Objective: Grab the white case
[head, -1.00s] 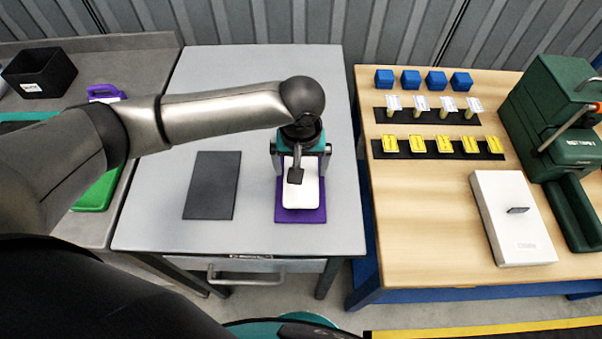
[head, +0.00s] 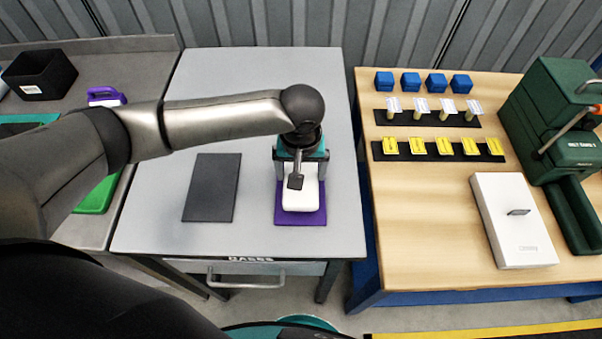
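A white case (head: 301,201) with rounded corners lies on a purple mat (head: 301,219) on the grey table. My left gripper (head: 301,171) points down over the case's far part. Its fingers are set wide, one at each side of the case. I cannot tell whether they touch it. The wrist and a dark bracket hide part of the case. A larger flat white box (head: 505,232) with a grey handle lies on the wooden table at the right. My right gripper is not in view.
A dark grey mat (head: 211,188) lies bare left of the case. The wooden table holds blue cubes (head: 410,82), yellow pieces (head: 432,146) in a black strip, and a green machine (head: 560,115). A black bin (head: 40,74) stands far left. A gap separates the tables.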

